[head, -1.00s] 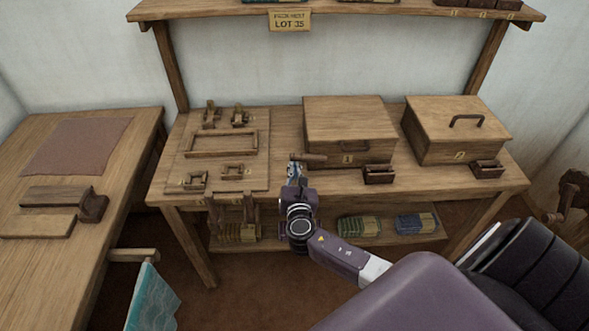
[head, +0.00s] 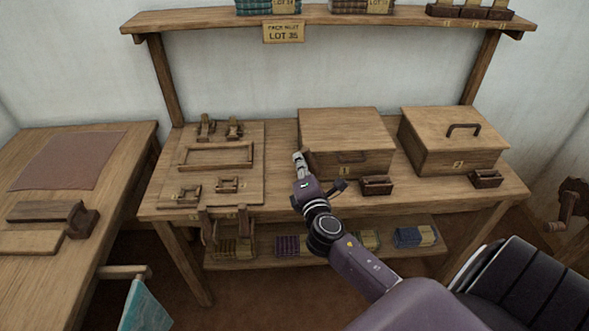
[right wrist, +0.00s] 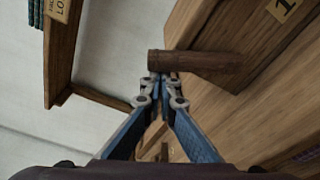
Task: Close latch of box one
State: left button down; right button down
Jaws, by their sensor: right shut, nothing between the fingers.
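Box one (head: 345,125) is a wooden box with its lid down and a "1" tag on its front; it stands in the middle of the bench. In the right wrist view a dark round wooden bar (right wrist: 205,63), apparently its latch, sticks out past the box's edge. My right gripper (head: 299,157) is at the box's left front corner and largely hides the bar in the head view. In the right wrist view its fingers (right wrist: 163,80) are shut and empty, with the tips right at the bar. I cannot tell whether they touch it. My left gripper is not in view.
Box two (head: 455,133) stands to the right, with small dark holders (head: 376,186) in front of the boxes. A wooden board with fittings (head: 225,190) lies to the left. A shelf (head: 330,18) runs above. Free bench top lies between board and box one.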

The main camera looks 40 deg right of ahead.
aim_at(313, 156)
jog(key=shift+s+d+r+m+b, duration=0.25)
jog(key=shift+d+m+b, duration=0.1)
jog(key=shift+m, duration=0.25)
jog(key=shift+s+d+r+m+b, duration=0.25)
jog(key=shift+d+m, duration=0.1)
jog(key=shift+m, duration=0.25)
jog(key=shift+s+d+r+m+t+b, duration=0.2)
jog(key=shift+d+m+b, duration=0.15)
jog(key=shift+m, duration=0.35)
jog(key=shift+s+d+r+m+t+b, duration=0.1)
jog(key=shift+s+d+r+m+b, duration=0.1)
jog(key=shift+d+m, duration=0.4)
jog(key=shift+a, duration=0.1)
jog(key=shift+s, duration=0.1)
